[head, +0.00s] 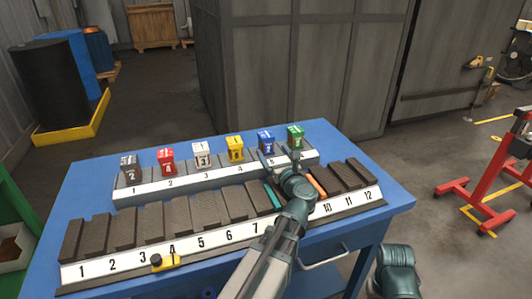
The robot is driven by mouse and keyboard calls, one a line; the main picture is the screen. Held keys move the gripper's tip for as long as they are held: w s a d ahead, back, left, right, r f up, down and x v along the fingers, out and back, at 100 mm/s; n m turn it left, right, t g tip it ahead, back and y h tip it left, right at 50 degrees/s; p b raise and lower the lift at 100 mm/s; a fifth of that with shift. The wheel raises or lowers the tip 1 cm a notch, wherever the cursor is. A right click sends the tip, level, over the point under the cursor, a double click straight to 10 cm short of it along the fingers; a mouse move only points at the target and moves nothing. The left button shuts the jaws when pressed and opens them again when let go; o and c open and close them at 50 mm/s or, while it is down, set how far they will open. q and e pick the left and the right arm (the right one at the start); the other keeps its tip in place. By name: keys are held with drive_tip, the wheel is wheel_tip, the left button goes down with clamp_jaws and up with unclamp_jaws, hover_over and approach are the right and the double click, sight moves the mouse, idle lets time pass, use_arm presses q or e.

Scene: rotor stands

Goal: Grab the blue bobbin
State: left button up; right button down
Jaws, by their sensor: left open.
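The blue bobbin (265,140) is a small blue block with white markings, in the back row of the blue table between the yellow block and the green block. My left gripper (277,158) is open, close in front of the blue bobbin and slightly to its right. The jaws look empty; I cannot tell whether they touch the bobbin. My left arm hides part of the rack around slots 8 and 9. My right gripper is not in view; only part of my right arm shows at the bottom right.
The yellow block (235,147) and green block (295,136) stand on either side of the blue bobbin. Grey, red and white blocks stand further left. A long numbered rack (185,250) with dark slanted pads fills the table's front.

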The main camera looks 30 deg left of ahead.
sight(269, 145)
use_arm(q)
drive_tip(key=shift+w+a+r+p, duration=0.15)
drive_tip(key=shift+w+a+p, duration=0.15)
drive_tip(key=shift+w+a, duration=0.05)
drive_tip(key=shift+x, duration=3.3)
drive_tip(key=shift+c, duration=0.2)
clamp_jaws()
